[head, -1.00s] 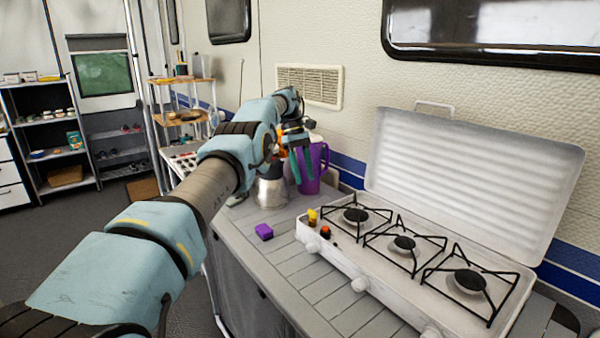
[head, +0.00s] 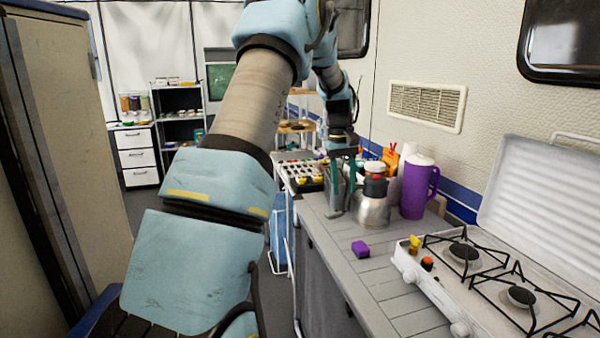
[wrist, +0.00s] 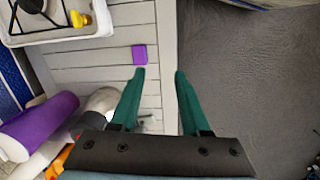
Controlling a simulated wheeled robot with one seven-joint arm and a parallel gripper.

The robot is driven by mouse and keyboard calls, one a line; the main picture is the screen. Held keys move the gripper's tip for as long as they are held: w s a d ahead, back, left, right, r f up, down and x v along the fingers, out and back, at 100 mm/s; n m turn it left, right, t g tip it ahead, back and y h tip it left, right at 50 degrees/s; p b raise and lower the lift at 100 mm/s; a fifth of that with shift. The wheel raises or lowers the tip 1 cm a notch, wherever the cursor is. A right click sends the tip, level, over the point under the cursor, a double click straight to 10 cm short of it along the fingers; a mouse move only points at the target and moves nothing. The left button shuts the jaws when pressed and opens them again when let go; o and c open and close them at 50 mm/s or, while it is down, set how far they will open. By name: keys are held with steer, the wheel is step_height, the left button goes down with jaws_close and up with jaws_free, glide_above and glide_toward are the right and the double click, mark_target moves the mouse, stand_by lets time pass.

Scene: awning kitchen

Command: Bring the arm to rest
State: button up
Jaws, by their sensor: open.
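My gripper (head: 343,182) points down over the left edge of the grey slatted counter (head: 335,240), just left of a silver kettle (head: 373,207). Its two green fingers are apart. In the wrist view my gripper (wrist: 158,75) is open with nothing between the fingers; one finger is over the counter (wrist: 100,75) and the other over the dark floor (wrist: 240,70). My arm rises from the lower left of the head view and bends down to the gripper.
A purple pitcher (head: 417,188) stands right of the kettle. A small purple block (head: 360,248) lies on the counter. A white camping stove (head: 430,285) with its lid up is at the right. A tall cabinet (head: 60,140) stands at the left. The floor between is mostly clear.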

steer(key=s+a+f+m+t, duration=0.1)
steer(key=s+a, duration=0.8)
steer(key=s, duration=0.3)
steer(key=s+a+f+m+t, duration=0.1)
steer(key=s+a+f, duration=0.1)
steer(key=s+a, duration=0.8)
steer(key=s, duration=0.3)
steer(key=shift+m+y, duration=0.3)
steer(key=shift+y, duration=0.1)
